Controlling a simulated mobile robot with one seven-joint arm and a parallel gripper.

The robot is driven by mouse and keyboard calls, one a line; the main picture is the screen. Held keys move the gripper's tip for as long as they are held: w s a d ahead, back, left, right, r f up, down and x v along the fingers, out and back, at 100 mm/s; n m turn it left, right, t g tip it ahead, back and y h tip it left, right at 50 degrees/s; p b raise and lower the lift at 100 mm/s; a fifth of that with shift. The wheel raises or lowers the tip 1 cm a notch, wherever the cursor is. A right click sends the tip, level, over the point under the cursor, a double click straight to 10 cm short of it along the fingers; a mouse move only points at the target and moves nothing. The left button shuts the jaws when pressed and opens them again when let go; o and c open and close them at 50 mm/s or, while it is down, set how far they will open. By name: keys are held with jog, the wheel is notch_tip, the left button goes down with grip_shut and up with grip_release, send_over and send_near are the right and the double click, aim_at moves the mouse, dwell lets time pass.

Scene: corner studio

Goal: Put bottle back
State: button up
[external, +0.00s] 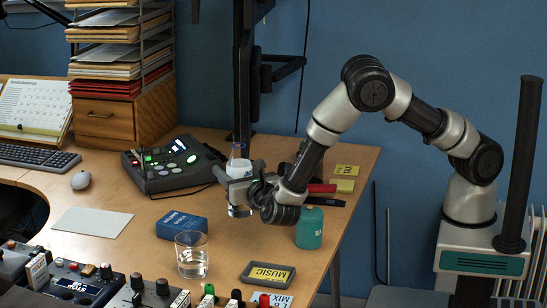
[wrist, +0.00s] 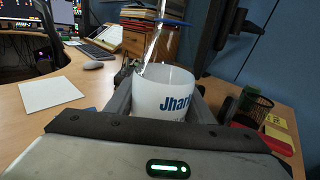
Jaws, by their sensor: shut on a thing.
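My gripper (external: 236,184) is shut on a clear bottle (external: 238,166) with a white label, its neck up and its base showing below the jaws. The bottle looks roughly upright over the right part of the desk; I cannot tell whether its base touches the desk. In the wrist view the bottle (wrist: 165,96) sits between the jaws (wrist: 165,100), with blue letters reading "Jhar" on the label. Its clear upper part is hard to make out there. A drinking glass (external: 191,255) with some clear liquid stands at the front of the desk.
A blue box (external: 182,226) lies between glass and bottle. A teal container (external: 309,228) stands right of my gripper, near the desk's edge. A black device (external: 172,163) sits behind left.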

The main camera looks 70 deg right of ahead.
jog(key=shift+f+b, duration=0.55)
jog(key=shift+f, duration=2.05)
jog(key=shift+f, duration=0.2)
jog(key=o, duration=1.3)
jog(key=v, duration=0.6)
jog(key=p+v, duration=0.1)
jog(key=v, duration=0.5)
jog(key=shift+r+p, duration=0.2)
jog(key=shift+p, duration=0.1)
